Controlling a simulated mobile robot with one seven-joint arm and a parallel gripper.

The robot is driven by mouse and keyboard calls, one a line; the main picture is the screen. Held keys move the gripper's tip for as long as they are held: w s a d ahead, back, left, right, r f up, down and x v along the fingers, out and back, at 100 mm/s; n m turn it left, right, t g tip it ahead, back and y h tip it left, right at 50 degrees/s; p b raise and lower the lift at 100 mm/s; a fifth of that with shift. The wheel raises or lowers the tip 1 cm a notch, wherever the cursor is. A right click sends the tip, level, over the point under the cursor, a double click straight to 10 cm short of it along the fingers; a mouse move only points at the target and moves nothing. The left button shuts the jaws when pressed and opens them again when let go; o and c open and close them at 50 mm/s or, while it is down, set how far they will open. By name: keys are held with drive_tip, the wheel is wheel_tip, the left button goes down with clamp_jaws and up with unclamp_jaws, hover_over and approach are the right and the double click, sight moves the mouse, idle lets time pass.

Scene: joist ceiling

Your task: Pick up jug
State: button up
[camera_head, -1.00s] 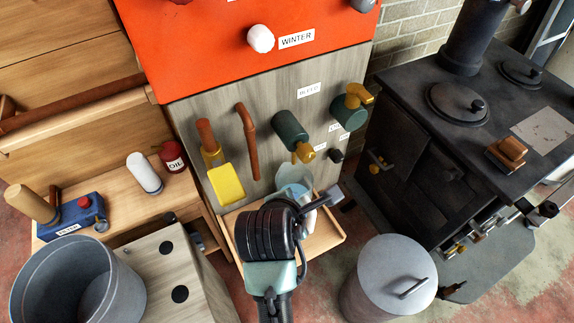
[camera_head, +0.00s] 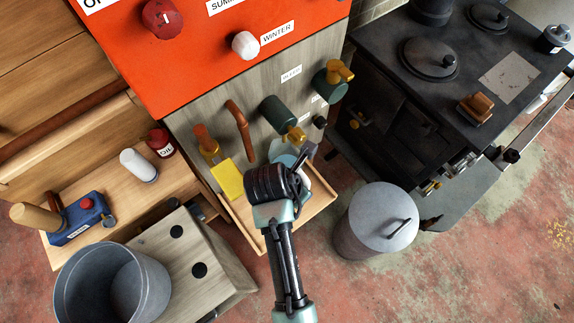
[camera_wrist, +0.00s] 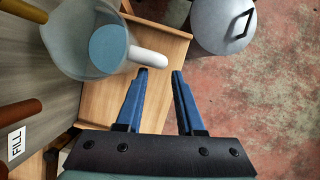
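The jug (camera_wrist: 75,38) is pale and translucent, with a blue-grey round area inside and a white handle (camera_wrist: 148,54). It stands on a wooden tray (camera_wrist: 165,40) below the taps. In the head view the jug (camera_head: 283,151) is mostly hidden behind my arm. My gripper (camera_wrist: 160,71) is open and empty, its two blue fingers apart. In the wrist view the fingertips lie just below the handle's end, the left one closest. Whether they touch it I cannot tell. In the head view my gripper (camera_head: 307,154) is at the jug's right side.
A lidded grey bin (camera_head: 378,220) stands right of the tray. A black stove (camera_head: 400,110) is behind it. Taps and a yellow block (camera_head: 227,180) are close on the left. An open grey bucket (camera_head: 112,285) stands at lower left. The floor at lower right is clear.

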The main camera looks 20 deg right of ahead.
drive_tip(key=shift+b+x, duration=0.7)
drive_tip(key=shift+x, duration=2.5)
drive_tip(key=shift+c, duration=0.4)
clamp_jaws()
drive_tip(key=shift+w, duration=0.1)
